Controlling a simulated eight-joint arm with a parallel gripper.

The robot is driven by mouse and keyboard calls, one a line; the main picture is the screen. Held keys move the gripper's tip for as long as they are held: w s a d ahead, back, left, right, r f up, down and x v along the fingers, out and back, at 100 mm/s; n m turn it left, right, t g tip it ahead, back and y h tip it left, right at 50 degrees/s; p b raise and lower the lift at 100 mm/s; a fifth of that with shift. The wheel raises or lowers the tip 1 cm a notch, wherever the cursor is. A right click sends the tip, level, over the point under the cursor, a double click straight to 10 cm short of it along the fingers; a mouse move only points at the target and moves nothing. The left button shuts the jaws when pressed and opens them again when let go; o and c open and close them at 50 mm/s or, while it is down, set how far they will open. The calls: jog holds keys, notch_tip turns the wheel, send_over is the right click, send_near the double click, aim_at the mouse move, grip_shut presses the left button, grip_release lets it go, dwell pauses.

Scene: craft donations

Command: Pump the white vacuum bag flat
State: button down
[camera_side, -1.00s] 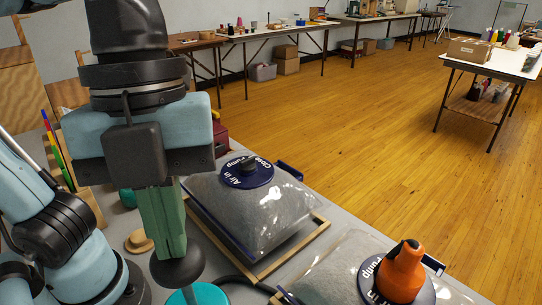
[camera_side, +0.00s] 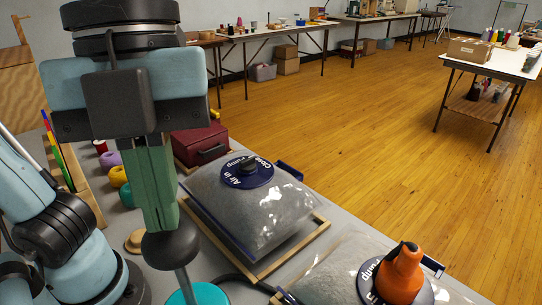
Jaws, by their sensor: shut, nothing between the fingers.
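My gripper (camera_side: 160,222), with green fingers, is shut and points down at the left. Its tips are at the top of a round black knob (camera_side: 170,250); I cannot tell whether they touch. A metal rod (camera_side: 187,283) runs from the knob down to a teal pump body (camera_side: 198,294), cut off by the bottom edge. A puffed clear bag with pale grey filling (camera_side: 300,203) lies on a wooden frame, with a dark blue valve disc (camera_side: 246,170) on top. A second pale bag (camera_side: 333,272) lies nearer, with an orange nozzle (camera_side: 402,275) on its valve disc. I cannot tell which is the white one.
A black hose (camera_side: 235,281) lies between the pump and the nearer bag. A dark red box (camera_side: 200,143) stands behind the farther bag. Yarn balls (camera_side: 118,176) and a wooden rack (camera_side: 80,185) are at the left. Other tables stand far back.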

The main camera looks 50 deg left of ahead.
jog(key=shift+f, duration=5.05)
jog(key=shift+r, duration=5.5)
jog(key=shift+f, duration=5.5)
jog(key=shift+r, duration=5.55)
jog(key=shift+f, duration=0.15)
